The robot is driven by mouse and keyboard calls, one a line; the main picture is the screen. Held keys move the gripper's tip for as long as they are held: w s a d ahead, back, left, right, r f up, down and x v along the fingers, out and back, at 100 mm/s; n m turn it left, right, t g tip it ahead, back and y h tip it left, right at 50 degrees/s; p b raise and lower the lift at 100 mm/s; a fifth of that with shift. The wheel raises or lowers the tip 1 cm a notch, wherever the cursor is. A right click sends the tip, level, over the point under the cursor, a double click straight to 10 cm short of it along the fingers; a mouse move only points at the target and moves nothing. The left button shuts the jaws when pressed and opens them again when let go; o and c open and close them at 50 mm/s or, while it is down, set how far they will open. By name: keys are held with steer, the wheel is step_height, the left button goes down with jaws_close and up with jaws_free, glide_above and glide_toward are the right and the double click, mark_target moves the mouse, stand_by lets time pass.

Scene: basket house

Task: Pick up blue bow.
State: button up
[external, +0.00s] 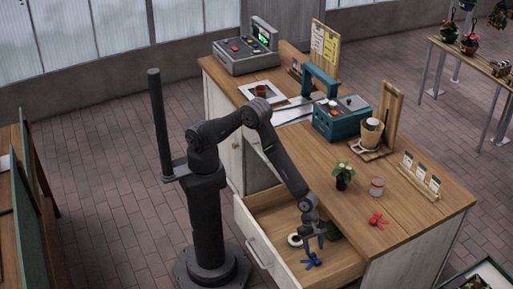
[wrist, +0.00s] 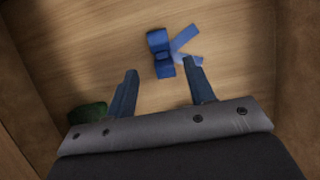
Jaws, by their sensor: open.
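The blue bow (external: 311,260) lies on the wooden floor of the pulled-out drawer (external: 262,244). In the wrist view the blue bow (wrist: 165,54) is just beyond my fingertips, near the middle, with its loops at left and its tails pointing right. My gripper (external: 315,240) reaches down into the drawer above the bow. In the wrist view my gripper (wrist: 161,78) is open and empty, its two fingers on either side of the bow's near end. I cannot tell the exact height of the fingertips above it.
A green item (wrist: 88,113) lies in the drawer left of my fingers. A white roll (external: 295,240) is also in the drawer, whose walls are close around. On the counter above stand a potted plant (external: 343,175), a can (external: 377,187) and a red bow (external: 377,219).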

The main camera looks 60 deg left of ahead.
mark_target(315, 257)
steer(key=x, duration=0.4)
steer(key=shift+s+d, duration=0.1)
steer(key=shift+s, duration=0.05)
steer(key=c, duration=1.1)
